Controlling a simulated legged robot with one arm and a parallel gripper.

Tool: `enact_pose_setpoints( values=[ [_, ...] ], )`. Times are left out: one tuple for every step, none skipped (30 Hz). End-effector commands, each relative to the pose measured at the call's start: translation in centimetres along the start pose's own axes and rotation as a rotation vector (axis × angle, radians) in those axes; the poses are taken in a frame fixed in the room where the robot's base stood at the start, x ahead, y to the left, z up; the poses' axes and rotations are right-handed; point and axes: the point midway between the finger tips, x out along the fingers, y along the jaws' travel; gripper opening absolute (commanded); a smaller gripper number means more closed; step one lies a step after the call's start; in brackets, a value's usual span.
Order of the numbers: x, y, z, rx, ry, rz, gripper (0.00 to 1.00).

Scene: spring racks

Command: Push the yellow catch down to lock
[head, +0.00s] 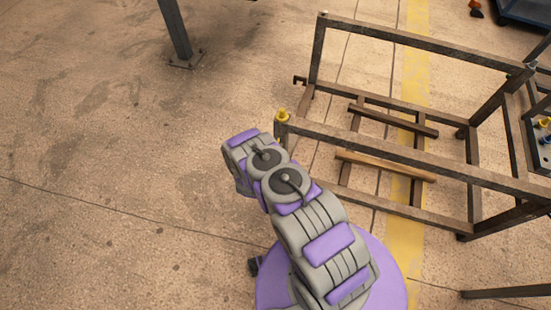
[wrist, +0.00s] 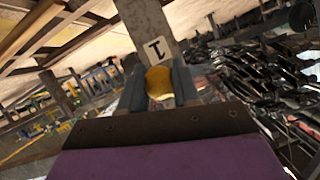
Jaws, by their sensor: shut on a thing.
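The yellow catch (head: 283,115) sits at the near left corner of a metal rack frame (head: 345,134) in the head view. In the wrist view the yellow catch (wrist: 159,82) is between the two dark fingers of my gripper (wrist: 159,88). My gripper is shut on it. A rack post with a pale label marked with a dark character (wrist: 157,48) stands just behind the catch. In the head view my arm reaches up to the left of that corner, and my fingers are hidden behind it. I cannot tell how far down the catch is.
A grey post (head: 176,30) stands on the floor at the upper left. A dark rack with small coloured parts (head: 543,125) is at the right edge. The floor at left is clear.

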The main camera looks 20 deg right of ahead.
Motion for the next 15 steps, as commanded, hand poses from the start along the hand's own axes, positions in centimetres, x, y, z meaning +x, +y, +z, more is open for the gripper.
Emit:
enact_pose_setpoints(
  values=[
    [0.3, 0.1, 0.8, -0.005, 0.026, -0.011, 0.00],
    [0.5, 0.2, 0.9, -0.007, 0.042, -0.015, 0.00],
    [0.7, 0.2, 1.1, -0.008, 0.061, -0.021, 0.00],
    [0.8, 0.1, 1.1, -0.008, 0.076, -0.026, 0.00],
    [0.9, 0.1, 1.1, -0.008, 0.091, -0.030, 0.00],
    [1.1, 0.1, 1.1, -0.008, 0.110, -0.036, 0.00],
    [1.2, 0.0, 1.1, -0.008, 0.122, -0.039, 0.00],
    [1.3, 0.0, 1.1, -0.008, 0.132, -0.042, 0.00],
    [1.4, 0.0, 1.2, -0.008, 0.144, -0.045, 0.00],
    [1.4, 0.0, 1.2, -0.009, 0.151, -0.047, 0.00],
    [1.5, 0.1, 1.2, -0.010, 0.157, -0.049, 0.00],
    [1.5, 0.1, 1.3, -0.010, 0.164, -0.051, 0.00],
    [1.6, 0.1, 1.3, -0.011, 0.169, -0.052, 0.00],
    [1.6, 0.1, 1.3, -0.012, 0.173, -0.053, 0.00],
    [1.6, 0.1, 1.3, -0.012, 0.177, -0.055, 0.00]
  ],
)
